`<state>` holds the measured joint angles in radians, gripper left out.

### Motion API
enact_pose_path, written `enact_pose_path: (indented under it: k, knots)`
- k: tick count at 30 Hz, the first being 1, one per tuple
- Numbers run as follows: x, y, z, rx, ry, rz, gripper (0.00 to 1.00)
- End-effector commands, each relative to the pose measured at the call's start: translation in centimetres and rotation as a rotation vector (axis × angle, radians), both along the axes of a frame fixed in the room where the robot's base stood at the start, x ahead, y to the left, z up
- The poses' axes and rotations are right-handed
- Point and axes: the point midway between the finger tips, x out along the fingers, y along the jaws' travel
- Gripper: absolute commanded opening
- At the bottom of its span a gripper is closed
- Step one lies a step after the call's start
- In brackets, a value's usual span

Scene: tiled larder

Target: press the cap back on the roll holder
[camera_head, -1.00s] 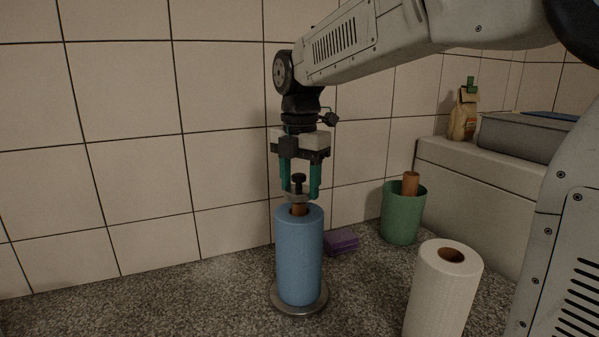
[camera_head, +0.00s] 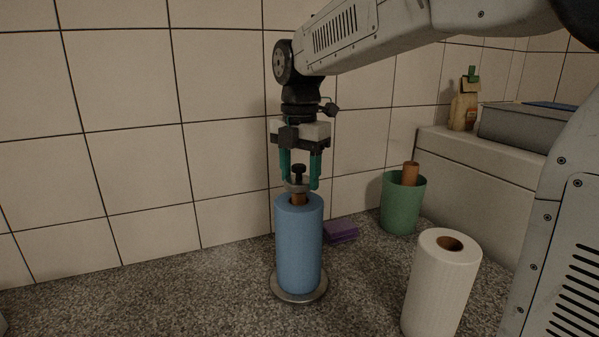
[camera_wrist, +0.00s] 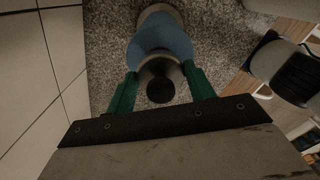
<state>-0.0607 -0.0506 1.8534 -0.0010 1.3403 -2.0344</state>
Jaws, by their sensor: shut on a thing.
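The blue roll (camera_head: 299,245) stands upright on the roll holder, whose round metal base (camera_head: 300,288) shows below it. A brown core or post (camera_head: 299,199) shows at its top. The cap, a grey disc (camera_head: 297,187) with a black knob (camera_head: 298,171), sits right above that brown end; I cannot tell whether they touch. My gripper (camera_head: 299,187) points down, with its green fingers shut on the cap from both sides. In the wrist view the black knob (camera_wrist: 160,90) lies between the fingertips, with the blue roll (camera_wrist: 160,40) beyond.
A white paper roll (camera_head: 440,285) stands at the front right. A green bin (camera_head: 403,206) with a brown tube (camera_head: 411,173) and a purple sponge pack (camera_head: 341,231) are behind. A raised ledge (camera_head: 475,165) is at the right. The tiled wall is close behind.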

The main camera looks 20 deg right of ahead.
Motion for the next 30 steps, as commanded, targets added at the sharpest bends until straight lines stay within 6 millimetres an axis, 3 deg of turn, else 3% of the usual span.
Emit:
enact_pose_path:
  k: [30]
  knots:
    - [0.0, 0.0, -1.2, 0.0, 0.0, 0.0, 0.31]
